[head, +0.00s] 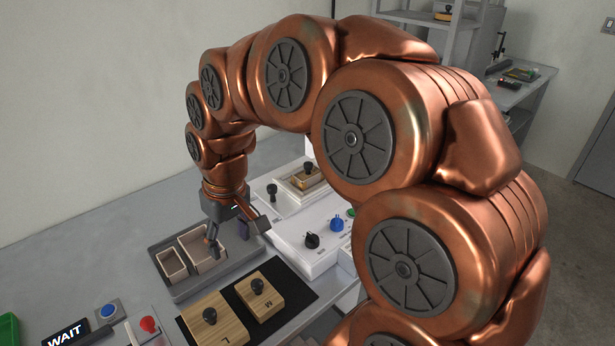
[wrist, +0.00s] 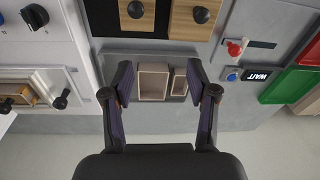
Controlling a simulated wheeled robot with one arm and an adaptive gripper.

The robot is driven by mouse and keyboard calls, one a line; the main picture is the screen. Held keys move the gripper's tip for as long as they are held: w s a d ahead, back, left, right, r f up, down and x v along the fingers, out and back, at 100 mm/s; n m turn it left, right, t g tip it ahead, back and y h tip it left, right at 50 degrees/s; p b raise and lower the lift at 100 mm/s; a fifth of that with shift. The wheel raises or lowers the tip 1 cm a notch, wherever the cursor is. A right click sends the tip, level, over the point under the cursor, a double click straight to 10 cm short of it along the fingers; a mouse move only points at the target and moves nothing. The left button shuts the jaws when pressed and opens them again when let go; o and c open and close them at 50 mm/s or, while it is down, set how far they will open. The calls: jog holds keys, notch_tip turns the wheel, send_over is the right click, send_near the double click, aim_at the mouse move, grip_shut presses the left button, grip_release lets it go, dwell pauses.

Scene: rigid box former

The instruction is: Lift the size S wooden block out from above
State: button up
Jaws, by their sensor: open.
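A small wooden block (head: 303,181) with a black knob sits in a pale frame on the white machine; no letter is readable on it, but it is the only block apart from those marked L and M. It also shows at the left edge of the wrist view (wrist: 25,94). My gripper (head: 238,236) is open and empty, pointing down over the grey tray, left of the machine and apart from the small block. In the wrist view my gripper (wrist: 160,80) has its fingers spread on both sides of the tray's boxes.
The grey tray (head: 183,294) holds open boxes (head: 172,264). Wooden blocks L (head: 226,325) and M (head: 268,299) with knobs stand on a black mat (head: 302,290). A black-knobbed post (head: 272,193) rises beside the small block. A WAIT sign (head: 66,334) and a red-knobbed lever (head: 149,325) are front left.

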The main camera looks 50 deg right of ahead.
jog(key=w+d+t, duration=0.1)
jog(key=w+d, duration=0.5)
jog(key=w, duration=0.1)
jog(key=m+t+h+b, duration=0.1)
jog(key=m+t+h, duration=0.1)
jog(key=m, duration=0.2)
send_over(308, 162)
jog(key=s+a, duration=0.1)
jog(key=s, duration=0.2)
notch_tip(308, 162, down, 2)
jog(key=shift+h, duration=0.3)
jog(key=shift+w+p+x, duration=0.1)
jog(key=shift+p+x, duration=0.55)
jog(key=shift+x, duration=1.35)
jog(key=shift+w+p+x, duration=0.15)
jog(key=shift+p+x, duration=0.45)
jog(key=shift+x, duration=1.4)
jog(key=shift+r, duration=0.1)
jog(key=shift+c, duration=0.4)
grip_shut()
